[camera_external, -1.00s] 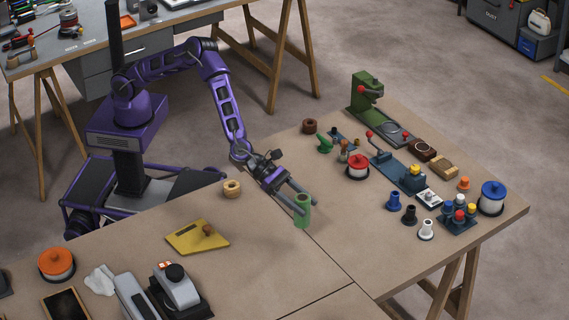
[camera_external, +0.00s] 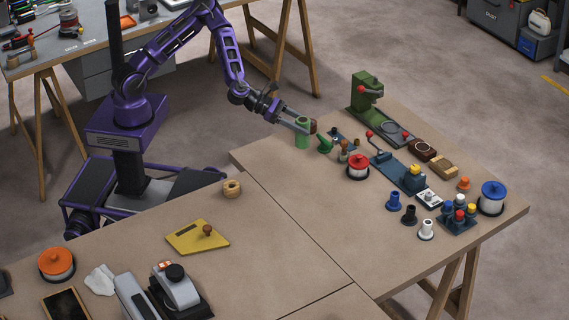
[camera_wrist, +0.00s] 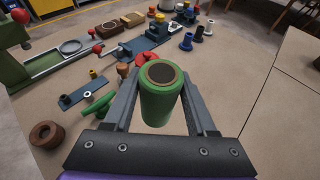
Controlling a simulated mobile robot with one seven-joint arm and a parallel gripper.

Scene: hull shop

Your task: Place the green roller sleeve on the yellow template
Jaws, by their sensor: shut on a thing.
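The green roller sleeve (camera_external: 302,134) is an upright green cylinder with a brown-rimmed dark top. My gripper (camera_external: 305,126) is shut on it near the far edge of the right-hand table. In the wrist view the sleeve (camera_wrist: 161,95) stands between the two grey fingers of my gripper (camera_wrist: 162,100). It appears raised above the tabletop, though its exact height is unclear. The yellow template (camera_external: 197,237) lies flat on the left-hand table, with a brown knob and a dark slot on it. It is well to the left of my gripper and not in the wrist view.
A wooden ring (camera_external: 232,188) sits behind the template. A green lying piece (camera_wrist: 98,106), a brown ring (camera_wrist: 46,134) and a red-topped spool (camera_external: 358,160) are close to the sleeve. A grey machine (camera_external: 176,290) stands in front of the template. The tabletop around the seam is clear.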

